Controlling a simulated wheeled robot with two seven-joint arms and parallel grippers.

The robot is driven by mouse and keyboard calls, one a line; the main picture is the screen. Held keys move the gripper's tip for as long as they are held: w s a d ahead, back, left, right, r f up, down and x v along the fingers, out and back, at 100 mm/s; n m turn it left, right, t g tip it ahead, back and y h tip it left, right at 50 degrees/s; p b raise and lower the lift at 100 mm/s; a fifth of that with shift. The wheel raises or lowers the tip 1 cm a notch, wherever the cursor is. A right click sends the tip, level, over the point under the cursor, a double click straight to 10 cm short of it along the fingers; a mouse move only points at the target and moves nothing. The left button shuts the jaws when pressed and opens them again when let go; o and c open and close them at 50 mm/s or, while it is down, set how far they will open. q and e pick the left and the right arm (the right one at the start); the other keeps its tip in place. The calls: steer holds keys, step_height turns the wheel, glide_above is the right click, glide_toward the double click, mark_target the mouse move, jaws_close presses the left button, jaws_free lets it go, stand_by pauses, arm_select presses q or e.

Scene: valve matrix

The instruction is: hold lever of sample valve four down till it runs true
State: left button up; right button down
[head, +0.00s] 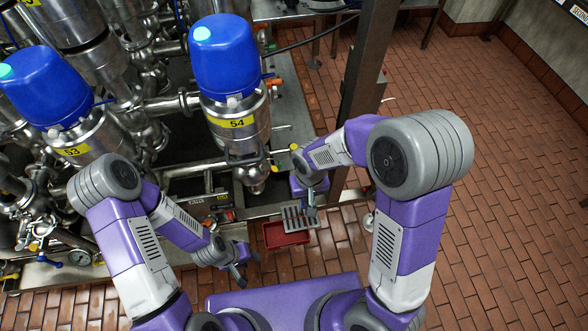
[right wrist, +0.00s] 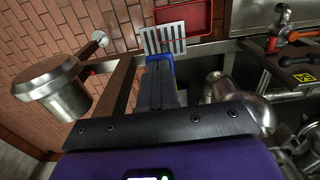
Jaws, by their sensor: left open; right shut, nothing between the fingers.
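A steel valve with a blue cap and a yellow tag reading 54 (head: 229,122) stands left of my right arm in the head view. Small yellow-tipped parts show beside its lower body, but I cannot tell which is the lever of sample valve four. My right gripper (head: 310,208) is low beside the valve, and its shut, empty fingers point at a slotted grate (head: 299,217). In the right wrist view the shut fingers (right wrist: 158,62) end just short of the grate (right wrist: 163,38). No lever is between them. My left gripper (head: 241,264) is open and empty, lower left.
A red tray (head: 287,236) lies under the grate. A dark bar with a yellow tag (right wrist: 303,78) and an orange handle (right wrist: 304,35) are at the right in the right wrist view. A dark post (head: 364,80) stands behind my right arm. The brick floor (head: 500,190) at right is clear.

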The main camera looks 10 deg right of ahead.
step_height(320, 180, up, 5)
steer(key=p, duration=0.4)
steer(key=shift+r+p, duration=0.2)
steer(key=shift+p, duration=0.15)
steer(key=shift+f, duration=0.1)
